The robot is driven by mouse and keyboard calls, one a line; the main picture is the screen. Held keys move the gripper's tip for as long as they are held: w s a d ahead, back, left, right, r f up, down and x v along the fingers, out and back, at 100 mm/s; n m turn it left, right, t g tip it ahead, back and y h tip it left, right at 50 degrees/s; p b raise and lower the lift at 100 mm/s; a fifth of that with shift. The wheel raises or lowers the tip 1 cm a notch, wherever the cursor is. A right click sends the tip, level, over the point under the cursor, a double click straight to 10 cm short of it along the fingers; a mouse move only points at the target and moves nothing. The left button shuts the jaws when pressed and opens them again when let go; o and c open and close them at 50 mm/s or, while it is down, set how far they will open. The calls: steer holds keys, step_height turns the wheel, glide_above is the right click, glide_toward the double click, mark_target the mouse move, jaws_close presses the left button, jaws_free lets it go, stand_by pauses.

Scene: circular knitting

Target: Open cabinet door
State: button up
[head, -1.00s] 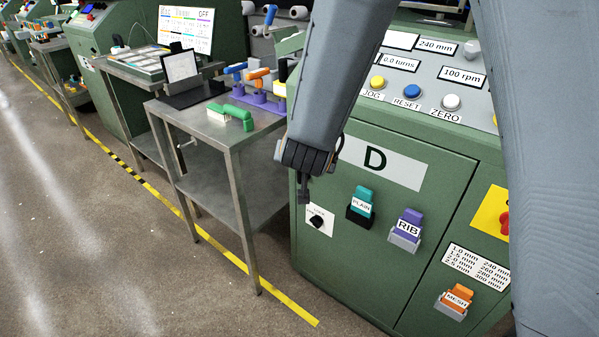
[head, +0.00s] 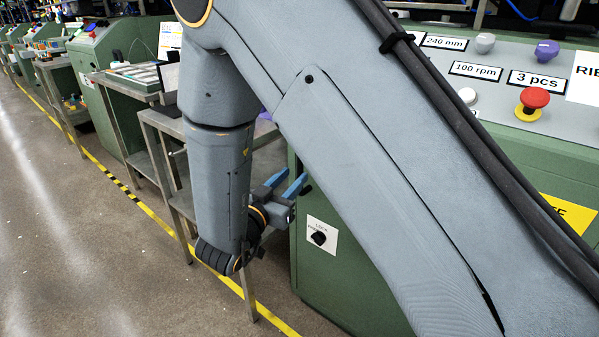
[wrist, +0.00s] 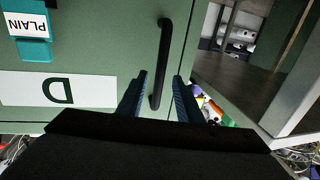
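The green cabinet door (head: 340,285) is shut on the front of the machine; my arm hides most of it in the head view. Its black upright bar handle (wrist: 162,65) shows in the wrist view, near the door's edge. My gripper (head: 289,181) is open at the door's left edge, with its blue fingers pointing toward the door. In the wrist view the handle runs between my two fingers (wrist: 160,76), apart from both. How deep the fingers reach around it is hard to tell. A black lock knob (head: 319,238) sits on a white plate below the gripper.
The wrist view also shows the D label (wrist: 60,90) and the teal PLAIN holder (wrist: 33,45) on the door. A metal side table (head: 160,120) stands left of the cabinet, close to my arm. Open floor (head: 90,260) lies at the left.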

mark_target(299, 171)
steer(key=shift+x, duration=2.65)
jaws_close()
